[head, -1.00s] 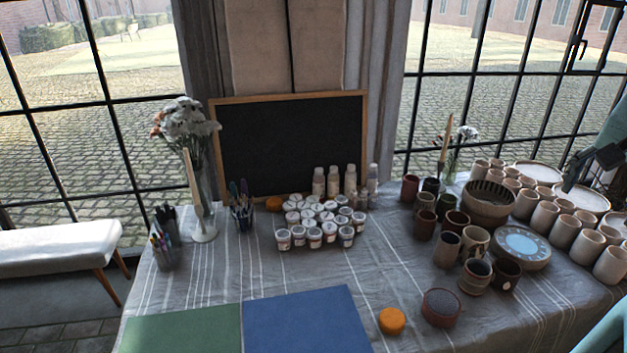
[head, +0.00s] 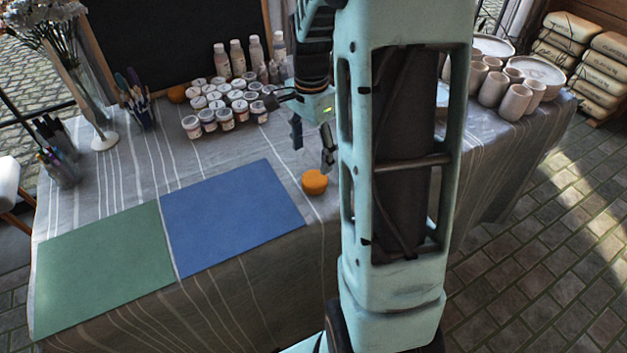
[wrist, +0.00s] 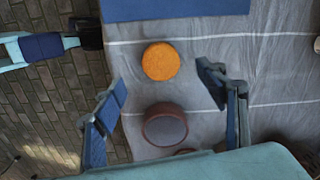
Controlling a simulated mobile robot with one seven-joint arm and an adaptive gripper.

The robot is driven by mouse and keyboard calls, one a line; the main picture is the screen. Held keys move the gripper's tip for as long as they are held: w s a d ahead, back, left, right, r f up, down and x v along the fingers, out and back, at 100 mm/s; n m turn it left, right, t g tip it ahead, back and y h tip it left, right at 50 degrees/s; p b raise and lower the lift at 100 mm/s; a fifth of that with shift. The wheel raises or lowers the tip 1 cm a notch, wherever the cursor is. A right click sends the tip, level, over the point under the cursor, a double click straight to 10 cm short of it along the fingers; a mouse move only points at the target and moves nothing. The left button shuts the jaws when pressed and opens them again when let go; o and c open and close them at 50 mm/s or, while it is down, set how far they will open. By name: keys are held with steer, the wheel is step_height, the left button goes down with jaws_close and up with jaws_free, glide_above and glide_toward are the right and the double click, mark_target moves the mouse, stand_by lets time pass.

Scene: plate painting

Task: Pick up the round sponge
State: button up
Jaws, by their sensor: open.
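The round sponge, an orange disc (head: 314,182), lies on the grey striped cloth just right of the blue mat. In the wrist view the sponge (wrist: 161,61) is near the top middle, close to the blue mat's edge. My gripper (head: 312,148) is open and empty above the table, close to the sponge. In the wrist view its fingers (wrist: 162,84) are spread wide, and the sponge shows a little beyond the fingertips.
A brown round pot (wrist: 165,126) stands between the fingers' directions in the wrist view. The blue mat (head: 232,217) and green mat (head: 104,267) lie left of the sponge. Paint pots (head: 227,118) stand behind. My arm hides part of the table's right side.

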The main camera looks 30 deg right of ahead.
mark_target(313, 179)
step_height(313, 179, down, 10)
steer(key=shift+d+r+b, duration=0.15)
steer(key=shift+r+b, duration=0.05)
steer(key=shift+b, duration=0.5)
steer(key=c, duration=1)
